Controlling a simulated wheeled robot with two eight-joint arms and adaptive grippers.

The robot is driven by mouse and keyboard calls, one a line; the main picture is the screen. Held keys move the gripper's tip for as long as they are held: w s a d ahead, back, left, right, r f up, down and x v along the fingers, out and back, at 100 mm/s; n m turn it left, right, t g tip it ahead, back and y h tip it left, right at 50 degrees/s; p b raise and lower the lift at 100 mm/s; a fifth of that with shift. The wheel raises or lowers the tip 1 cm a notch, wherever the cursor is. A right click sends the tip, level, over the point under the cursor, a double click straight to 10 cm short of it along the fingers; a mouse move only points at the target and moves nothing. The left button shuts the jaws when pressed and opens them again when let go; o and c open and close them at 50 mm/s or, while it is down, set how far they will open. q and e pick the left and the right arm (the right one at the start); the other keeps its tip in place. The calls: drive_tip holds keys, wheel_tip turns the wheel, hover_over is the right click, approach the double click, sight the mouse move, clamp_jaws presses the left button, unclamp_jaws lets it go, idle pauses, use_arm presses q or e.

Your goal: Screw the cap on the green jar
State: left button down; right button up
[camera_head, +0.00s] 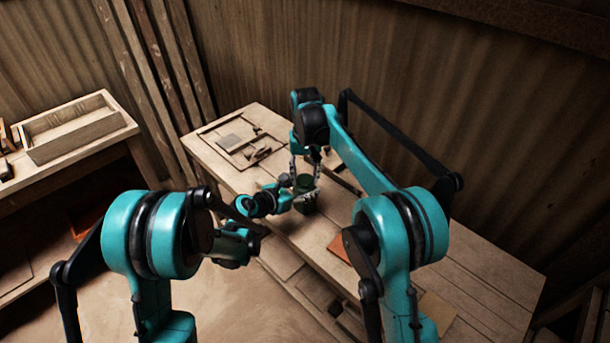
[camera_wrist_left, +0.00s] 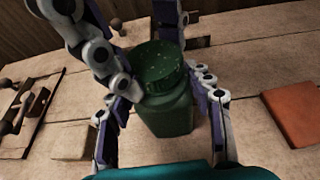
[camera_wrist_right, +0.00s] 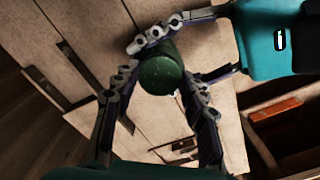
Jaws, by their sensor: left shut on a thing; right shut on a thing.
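The green jar (camera_head: 307,204) stands upright on the wooden workbench in the head view. Its body (camera_wrist_left: 168,115) is between the fingers of my left gripper (camera_wrist_left: 163,92), which is shut on it from the side. The round, ridged green cap (camera_wrist_left: 158,62) sits on top of the jar, roughly level. My right gripper (camera_wrist_right: 160,79) comes down from above and is shut on the cap (camera_wrist_right: 161,74), with a finger on each side. In the right wrist view the cap hides most of the jar. I cannot tell how far down the cap sits on the thread.
A flat orange-brown tile (camera_wrist_left: 294,112) lies on the workbench (camera_head: 470,280) to the right of the jar. A wooden frame with small tools (camera_head: 245,142) lies toward the far left end. A side bench holds an open wooden tray (camera_head: 75,145).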

drive_tip(key=m, duration=0.9)
drive_tip(key=shift+m, duration=0.3)
drive_tip(key=o, duration=1.4)
wheel_tip(320, 180, up, 12)
drive_tip(key=shift+f, duration=0.1)
